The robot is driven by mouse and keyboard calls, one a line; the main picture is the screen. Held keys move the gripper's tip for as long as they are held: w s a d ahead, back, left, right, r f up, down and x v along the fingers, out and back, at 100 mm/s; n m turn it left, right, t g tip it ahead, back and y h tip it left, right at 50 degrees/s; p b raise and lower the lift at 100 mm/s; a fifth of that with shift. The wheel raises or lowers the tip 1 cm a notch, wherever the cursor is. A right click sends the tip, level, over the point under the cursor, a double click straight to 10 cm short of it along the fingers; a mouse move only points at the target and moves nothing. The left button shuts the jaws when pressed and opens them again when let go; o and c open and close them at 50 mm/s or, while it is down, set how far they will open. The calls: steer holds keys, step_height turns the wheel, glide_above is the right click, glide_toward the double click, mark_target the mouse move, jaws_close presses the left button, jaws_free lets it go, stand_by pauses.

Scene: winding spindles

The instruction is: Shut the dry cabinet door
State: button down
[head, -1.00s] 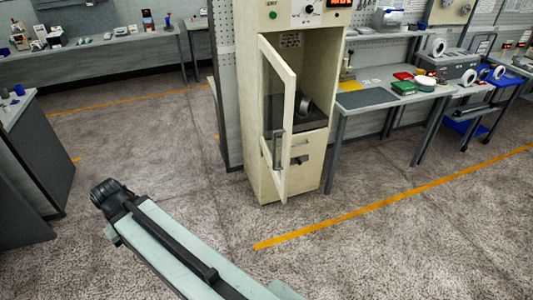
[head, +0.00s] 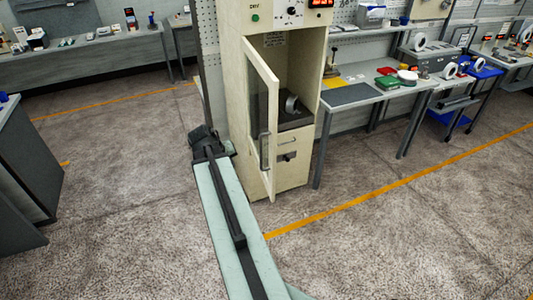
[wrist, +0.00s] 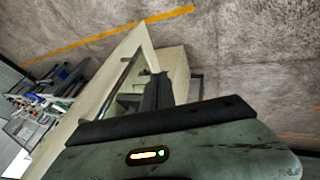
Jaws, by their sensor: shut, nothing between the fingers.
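The dry cabinet (head: 295,175) is a tall cream cabinet in the middle of the head view. Its door (head: 274,110), a cream frame with a glass pane, stands open, swung out from the left side. A grey bar handle (head: 264,151) is on the door's free edge. My gripper (head: 204,135) is at the far end of my arm, left of the door in the picture; its fingers are hard to make out there. In the wrist view my gripper (wrist: 157,92) shows dark fingers, shut and empty, with a cream panel, likely the door (wrist: 97,100), to the left. Contact cannot be told.
A spool (head: 291,105) sits inside the cabinet. A workbench (head: 350,95) with trays and tools stands right of it. A dark cabinet (head: 35,165) is at the left edge. The floor in front is clear, crossed by an orange line (head: 375,195).

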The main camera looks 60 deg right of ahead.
steer(key=m+g+h, duration=0.1)
steer(key=m, duration=0.1)
glide_toward(270, 161)
steer(key=b+x, duration=0.4)
steer(key=b, duration=0.3)
steer(key=shift+s+f+b, duration=0.1)
steer(key=shift+s+b, duration=0.1)
steer(key=shift+b, duration=0.2)
steer(key=shift+a, duration=0.1)
steer(key=shift+n, duration=0.3)
